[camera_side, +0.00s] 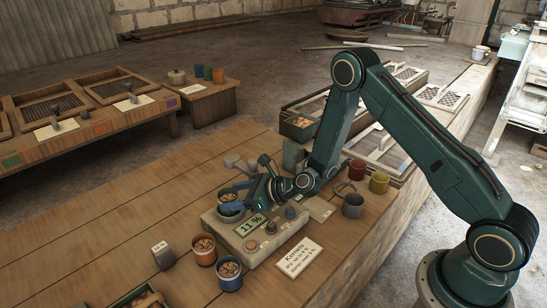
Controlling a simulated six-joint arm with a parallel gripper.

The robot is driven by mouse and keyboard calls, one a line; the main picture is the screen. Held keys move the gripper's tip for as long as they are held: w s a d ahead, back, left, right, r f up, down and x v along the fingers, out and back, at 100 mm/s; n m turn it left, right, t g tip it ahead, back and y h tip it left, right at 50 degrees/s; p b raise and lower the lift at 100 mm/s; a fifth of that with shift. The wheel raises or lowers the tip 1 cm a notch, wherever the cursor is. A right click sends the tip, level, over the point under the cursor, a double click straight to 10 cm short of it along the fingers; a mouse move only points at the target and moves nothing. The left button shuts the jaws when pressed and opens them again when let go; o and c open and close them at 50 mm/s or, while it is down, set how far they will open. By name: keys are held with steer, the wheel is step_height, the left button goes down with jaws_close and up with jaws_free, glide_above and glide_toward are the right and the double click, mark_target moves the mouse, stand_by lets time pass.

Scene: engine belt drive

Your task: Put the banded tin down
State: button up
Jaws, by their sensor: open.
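My gripper (246,190) is low over the grey meter box (250,243), whose display reads 11 %. A tin with brown contents (228,195) stands at the back left of the meter, beside the fingers. Another tin (230,213) is just in front of it, partly hidden by a blue fingertip. The jaws are open. I cannot tell whether a finger touches either tin, nor which is the banded one. An orange tin (203,250) and a blue tin (229,274), both holding brown pieces, stand on the bench left of the meter.
A Kernels card (299,257) lies right of the meter. A grey mug (352,206), a yellow tin (379,182) and a red tin (357,169) stand behind it. A small grey block (162,256) is at left.

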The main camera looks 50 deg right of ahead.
steer(key=v, duration=0.9)
steer(key=shift+d, duration=0.2)
steer(key=shift+r, duration=0.1)
steer(key=s+a+r+n+g, duration=0.2)
steer(key=s+r+n, duration=0.2)
steer(key=r+n, duration=0.4)
steer(key=s+a+r+n+g, duration=0.25)
steer(key=s+r+n, duration=0.25)
steer(key=n, duration=0.6)
steer(key=s+d+r+n+h, duration=0.3)
steer(key=s+d+r+n, duration=0.1)
steer(key=s, duration=0.5)
steer(key=s+d+r+n+g+h, duration=0.1)
steer(key=s+d+r+n+h, duration=0.2)
steer(key=s+r+n, duration=0.3)
steer(key=s+d+n, duration=0.1)
steer(key=s, duration=0.3)
steer(key=shift+s+d+r, duration=0.2)
steer(key=shift+d+r, duration=0.1)
steer(key=shift+d, duration=0.1)
steer(key=shift+o, duration=0.2)
steer(key=shift+s+d+g, duration=0.2)
steer(key=shift+s+g, duration=0.15)
steer(key=shift+s, duration=0.15)
steer(key=shift+o, duration=0.2)
